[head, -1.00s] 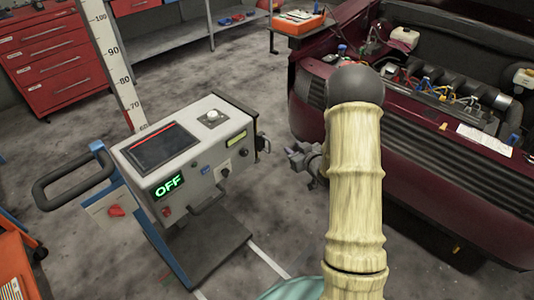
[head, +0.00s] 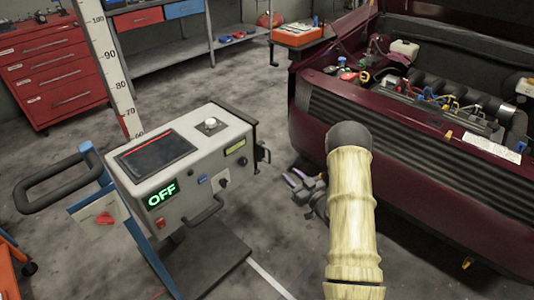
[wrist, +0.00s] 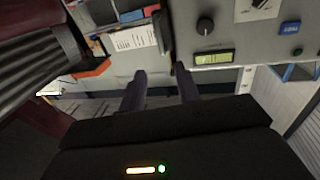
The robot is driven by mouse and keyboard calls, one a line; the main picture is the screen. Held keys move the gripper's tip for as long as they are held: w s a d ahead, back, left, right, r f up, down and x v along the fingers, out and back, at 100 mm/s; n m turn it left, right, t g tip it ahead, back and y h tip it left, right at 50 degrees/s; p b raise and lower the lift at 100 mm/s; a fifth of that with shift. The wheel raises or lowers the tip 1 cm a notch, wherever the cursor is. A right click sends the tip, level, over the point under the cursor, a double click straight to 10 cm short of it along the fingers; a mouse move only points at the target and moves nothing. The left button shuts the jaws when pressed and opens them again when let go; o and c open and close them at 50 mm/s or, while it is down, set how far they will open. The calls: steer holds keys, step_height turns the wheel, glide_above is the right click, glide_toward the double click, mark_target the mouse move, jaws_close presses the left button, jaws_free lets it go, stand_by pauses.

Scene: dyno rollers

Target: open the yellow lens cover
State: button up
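The grey tester (head: 190,160) stands on a wheeled stand left of my arm, its screen facing up and a green OFF display on its front. I cannot make out a clear yellow lens cover. A small yellow-green panel (head: 236,147) shows on the tester's front, and also in the wrist view (wrist: 213,58). A dark side plate with a small bracket (head: 264,154) is on the tester's right end. My gripper (head: 295,178) is right of that bracket and apart from it. In the wrist view its two fingers (wrist: 161,88) are spread with nothing between them.
A dark red car (head: 420,140) with its hood open stands close on the right. A red tool cabinet (head: 50,65) and a workbench (head: 190,60) are at the back. A tall measuring scale (head: 112,65) rises behind the tester.

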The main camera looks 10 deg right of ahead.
mark_target(270, 156)
steer(key=x, duration=1.5)
steer(key=shift+w+a+b, duration=0.2)
steer(key=shift+w+b, duration=0.15)
steer(key=shift+b, duration=0.05)
jaws_close()
